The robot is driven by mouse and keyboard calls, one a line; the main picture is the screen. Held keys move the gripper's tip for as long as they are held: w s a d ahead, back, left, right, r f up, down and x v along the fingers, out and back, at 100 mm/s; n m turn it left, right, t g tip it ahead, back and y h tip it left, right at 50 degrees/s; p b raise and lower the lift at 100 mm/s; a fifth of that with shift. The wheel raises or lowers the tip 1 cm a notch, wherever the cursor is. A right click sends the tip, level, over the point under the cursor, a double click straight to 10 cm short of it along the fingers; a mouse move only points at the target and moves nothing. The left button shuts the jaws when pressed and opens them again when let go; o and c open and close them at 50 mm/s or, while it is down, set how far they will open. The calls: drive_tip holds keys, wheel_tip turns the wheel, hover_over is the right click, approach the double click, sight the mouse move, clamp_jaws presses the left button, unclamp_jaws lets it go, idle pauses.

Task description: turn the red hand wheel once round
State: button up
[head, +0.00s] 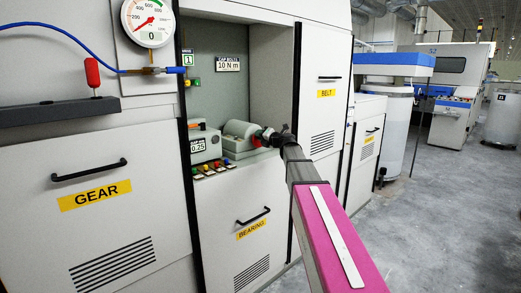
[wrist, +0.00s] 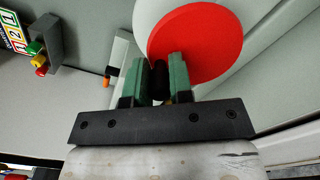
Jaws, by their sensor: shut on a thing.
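The red hand wheel (wrist: 208,38) shows as a flat red disc in the wrist view, in front of a pale round housing. In the head view only a little of the red wheel (head: 256,142) shows, at the right end of a grey-green housing (head: 238,131); my gripper hides the rest. My gripper (wrist: 160,62) has its two green fingers at the wheel's lower left edge, shut on a dark upright handle (wrist: 159,84) between them. In the head view my gripper (head: 268,137) is at the wheel, inside the recess.
A box with a 0.25 display (head: 205,144) stands left of the housing, with several coloured buttons (head: 212,169) in front. The recess's right wall (head: 273,75) and the BELT door (head: 324,80) are close to my arm. Open floor (head: 440,210) lies right.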

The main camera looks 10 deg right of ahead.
drive_tip(key=shift+r, duration=0.1)
drive_tip(key=shift+w+d+r+m, duration=0.1)
drive_tip(key=shift+m, duration=0.5)
drive_tip(key=shift+w+d+r+m, duration=0.1)
drive_tip(key=shift+m, duration=0.5)
drive_tip(key=o, duration=0.8)
drive_tip(key=shift+s, duration=0.1)
drive_tip(key=v, duration=0.7)
drive_tip(key=shift+f, duration=0.1)
